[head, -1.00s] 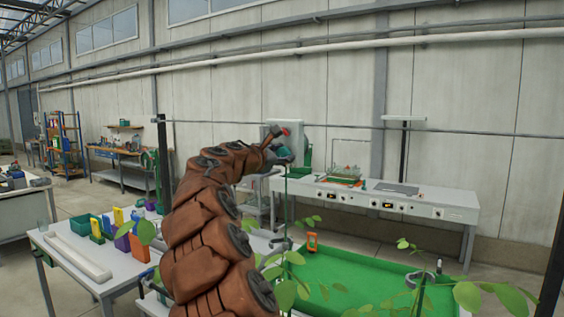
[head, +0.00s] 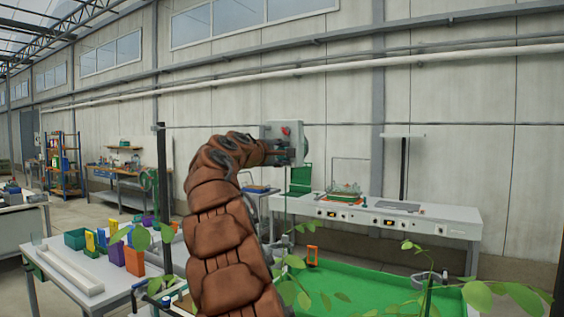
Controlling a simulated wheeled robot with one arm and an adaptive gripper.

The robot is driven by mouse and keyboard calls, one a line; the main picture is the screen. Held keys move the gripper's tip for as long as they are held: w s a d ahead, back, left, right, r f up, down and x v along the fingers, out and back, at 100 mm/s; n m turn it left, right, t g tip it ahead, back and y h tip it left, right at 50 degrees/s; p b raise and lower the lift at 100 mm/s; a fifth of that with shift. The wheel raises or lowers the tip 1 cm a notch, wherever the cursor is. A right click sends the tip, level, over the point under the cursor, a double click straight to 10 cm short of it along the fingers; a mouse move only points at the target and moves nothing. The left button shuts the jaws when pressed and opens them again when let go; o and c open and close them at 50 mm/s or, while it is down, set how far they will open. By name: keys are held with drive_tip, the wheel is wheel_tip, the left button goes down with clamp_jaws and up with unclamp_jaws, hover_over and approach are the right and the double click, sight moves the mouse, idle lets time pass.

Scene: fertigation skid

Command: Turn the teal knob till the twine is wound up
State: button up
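My brown-sleeved arm rises through the middle of the head view and bends right at the top. My gripper (head: 287,152) is at its end, in front of a grey box. It is small and dark here, and I cannot tell whether its fingers are open or shut. The teal knob cannot be made out now; my gripper probably covers it. A thin green line, seemingly the twine (head: 285,212), hangs straight down below the gripper towards the plants. How much of it is wound up cannot be seen.
The grey box (head: 268,131) with a red button (head: 286,131) is behind the gripper. A green-topped bench (head: 380,290) with leafy plants is at front right. A white table (head: 70,262) with coloured blocks is at left. A long grey bench (head: 430,222) stands by the wall.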

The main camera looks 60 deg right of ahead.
drive_tip(key=shift+f+m+b, duration=0.15)
drive_tip(key=shift+m+b, duration=0.2)
drive_tip(key=shift+m, duration=0.15)
idle(0.3)
drive_tip(key=o, duration=1.1)
drive_tip(key=shift+o, duration=0.2)
drive_tip(key=a+r, duration=0.1)
drive_tip(key=a, duration=1.1)
drive_tip(key=shift+s, duration=0.2)
